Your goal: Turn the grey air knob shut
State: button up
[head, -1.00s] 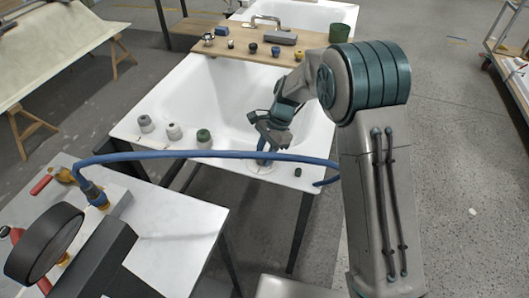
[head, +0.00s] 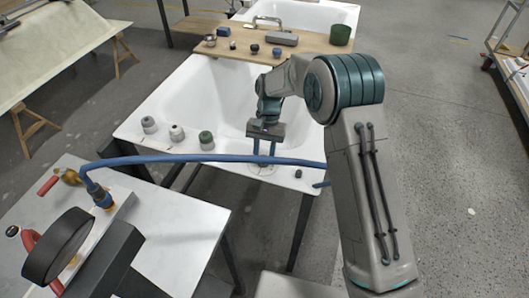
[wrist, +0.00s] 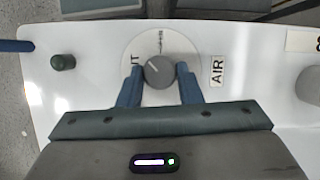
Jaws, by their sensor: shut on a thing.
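The grey air knob (wrist: 159,72) sits on a round pale dial plate (wrist: 185,47) on the white tub deck, beside an "AIR" label (wrist: 217,71). Its white pointer line points up and slightly left in the wrist view. My gripper (wrist: 160,85) has its two blue fingers on either side of the knob, shut on it. In the head view my gripper (head: 264,160) reaches down to the near rim of the tub (head: 225,110), and the knob is hidden there behind the fingers and the blue hose.
A blue hose (head: 200,158) arches across in front of the rim. A small dark green peg (wrist: 63,62) is near the dial. A wooden board (head: 235,48) with several small items lies behind.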

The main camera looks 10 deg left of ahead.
jog(key=n+h, duration=0.1)
jog(key=n, duration=0.3)
jog(key=shift+a+n+t+h, duration=0.2)
jog(key=shift+n+t+h, duration=0.1)
jog(key=shift+h, duration=0.1)
jog(key=n+h, duration=0.1)
jog(key=n, duration=0.3)
jog(key=shift+s+a+t, duration=0.1)
jog(key=shift+t, duration=0.3)
jog(key=shift+n, duration=0.4)
jog(key=o, duration=1)
jog(key=v, duration=1.4)
jog(key=shift+s+a, duration=0.15)
jog(key=shift+a, duration=0.2)
jog(key=shift+f, duration=0.1)
